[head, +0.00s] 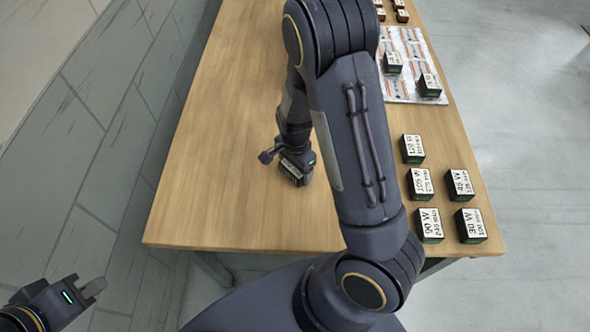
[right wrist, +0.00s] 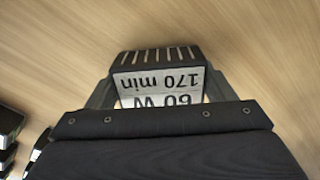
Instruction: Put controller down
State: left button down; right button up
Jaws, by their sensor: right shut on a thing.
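The controller is a dark box with a ribbed end. Its white label reads 60 W, 170 min, upside down in the right wrist view (right wrist: 160,82). My right gripper (right wrist: 158,90) is shut on it, one finger on each side. In the head view the controller (head: 296,172) is partly hidden by my right gripper (head: 286,160), low over or at the bare wooden table (head: 230,130). I cannot tell whether it touches the wood. My left gripper (head: 92,288) is off the table at the lower left, with no object seen in it; its finger gap is unclear.
Several similar labelled boxes stand at the table's right, including 120 W (head: 413,149), 90 W (head: 429,225) and 30 W (head: 470,225). A printed sheet (head: 405,60) with two boxes lies further back.

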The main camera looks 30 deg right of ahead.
jog(key=shift+f, duration=0.1)
jog(key=o, duration=1.2)
jog(key=shift+r, duration=0.3)
notch_tip(320, 180, up, 12)
jog(key=p, duration=0.1)
jog(key=s+a+r+n+t+y, duration=0.2)
jog(key=s+r+n, duration=0.4)
jog(key=s+n, duration=0.1)
jog(key=s+a+r+n+t+y, duration=0.1)
jog(key=s+a+r+n+t, duration=0.1)
jog(key=s+r+n, duration=0.4)
jog(key=shift+s+r+n+t+y, duration=0.4)
jog(key=shift+s+t, duration=0.4)
jog(key=shift+s, duration=1.15)
